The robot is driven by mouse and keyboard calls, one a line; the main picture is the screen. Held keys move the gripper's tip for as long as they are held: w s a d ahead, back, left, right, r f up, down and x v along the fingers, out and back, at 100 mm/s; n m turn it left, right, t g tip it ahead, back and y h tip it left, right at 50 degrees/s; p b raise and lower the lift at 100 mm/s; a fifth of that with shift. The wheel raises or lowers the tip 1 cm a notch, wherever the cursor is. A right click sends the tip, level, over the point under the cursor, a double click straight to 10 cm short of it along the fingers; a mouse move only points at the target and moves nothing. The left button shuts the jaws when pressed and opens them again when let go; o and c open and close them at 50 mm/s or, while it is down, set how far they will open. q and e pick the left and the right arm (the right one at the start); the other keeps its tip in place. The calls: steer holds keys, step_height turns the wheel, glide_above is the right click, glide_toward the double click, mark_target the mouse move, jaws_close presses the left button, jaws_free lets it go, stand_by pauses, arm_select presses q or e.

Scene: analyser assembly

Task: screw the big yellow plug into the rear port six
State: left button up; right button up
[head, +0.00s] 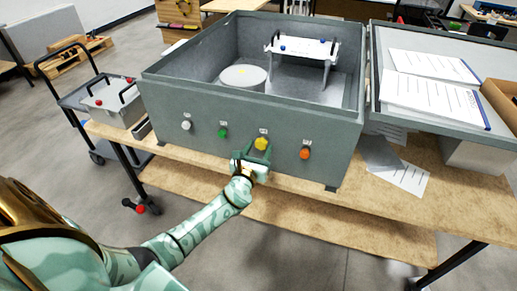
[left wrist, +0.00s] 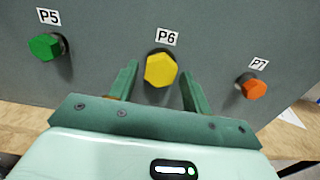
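The big yellow plug (head: 261,144) sits at the port labelled P6 on the front-facing wall of the grey analyser housing (head: 190,104). In the left wrist view the yellow plug (left wrist: 160,70) shows its hexagonal head just below the P6 label (left wrist: 166,37). My left gripper (head: 254,155) is at the plug, with its fingers (left wrist: 156,82) open on either side of the head. Gaps show between the fingers and the plug. How deep the plug sits is hidden behind its head. My right gripper is not in view.
A green plug (left wrist: 46,46) at P5 and an orange plug (left wrist: 252,86) at P7 flank it. A white plug (head: 186,125) is further left. The wooden table (head: 300,187) runs beneath; papers (head: 398,170) lie right. A cart (head: 75,97) stands left.

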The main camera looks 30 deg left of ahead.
arm_select(q)
steer(key=n+b, duration=0.1)
steer(key=n, duration=0.1)
steer(key=n+b, duration=0.1)
steer(key=n, duration=0.1)
steer(key=n+b, duration=0.1)
steer(key=n, duration=0.1)
steer(key=shift+f+b, duration=0.4)
steer(key=n+b, duration=0.2)
steer(key=n, duration=0.9)
steer(key=shift+w+d+r+n, duration=0.1)
steer(key=shift+r+n, duration=0.25)
steer(key=shift+n, duration=0.05)
steer(key=n, duration=0.3)
steer(key=shift+r, duration=0.25)
steer(key=n+p, duration=0.1)
steer(key=n, duration=0.2)
steer(key=shift+r, duration=0.1)
